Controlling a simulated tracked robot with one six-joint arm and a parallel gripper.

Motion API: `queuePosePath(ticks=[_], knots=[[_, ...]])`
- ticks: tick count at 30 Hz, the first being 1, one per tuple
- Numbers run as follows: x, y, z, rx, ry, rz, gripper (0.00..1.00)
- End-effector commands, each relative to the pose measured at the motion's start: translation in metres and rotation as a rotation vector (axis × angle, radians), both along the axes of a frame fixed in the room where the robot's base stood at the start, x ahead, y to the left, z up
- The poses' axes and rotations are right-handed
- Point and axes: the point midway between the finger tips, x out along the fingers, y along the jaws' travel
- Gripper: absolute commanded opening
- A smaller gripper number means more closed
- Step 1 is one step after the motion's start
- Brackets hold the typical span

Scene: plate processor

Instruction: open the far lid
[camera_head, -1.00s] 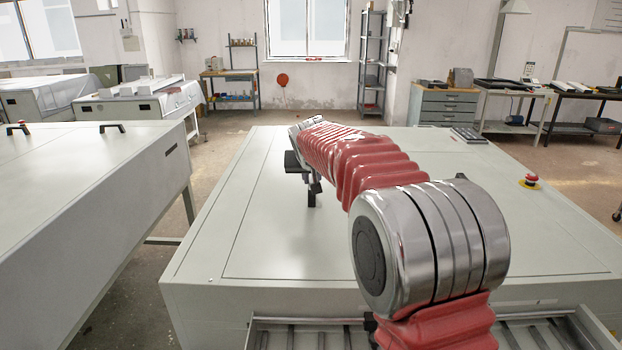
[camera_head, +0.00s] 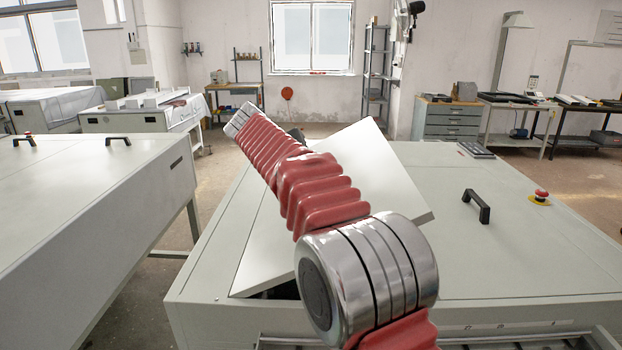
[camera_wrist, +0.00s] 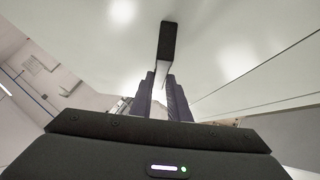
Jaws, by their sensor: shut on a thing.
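A pale lid (camera_head: 385,175) on the left part of the near machine's top is raised and tilted, with a dark gap under its near left edge. My red-sleeved arm crosses in front of it, and my gripper is hidden in the head view. In the wrist view my gripper (camera_wrist: 162,98) has its fingers close together at the lower end of the lid's black handle (camera_wrist: 168,42). It is shut on that handle. The pale underlying panel of the lid (camera_wrist: 215,50) fills much of that view.
The right lid lies flat with a free black handle (camera_head: 478,206). A red emergency button (camera_head: 541,194) and a keypad (camera_head: 477,150) sit on the machine top (camera_head: 540,265). Another machine (camera_head: 90,200) with black handles stands at the left, across a narrow floor gap.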

Motion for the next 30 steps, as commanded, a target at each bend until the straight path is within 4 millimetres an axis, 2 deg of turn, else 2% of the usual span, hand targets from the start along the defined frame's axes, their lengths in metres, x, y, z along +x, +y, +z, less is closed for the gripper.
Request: queuePosePath(ticks=[1,3,17,30], knots=[[0.002,0.011,0.003,-0.033,0.000,0.008,0.00],[0.002,0.018,0.009,-0.082,0.006,0.008,0.00],[0.002,0.059,0.029,-0.330,0.039,0.008,0.00],[0.004,0.096,0.040,-0.773,0.091,0.003,0.00]])
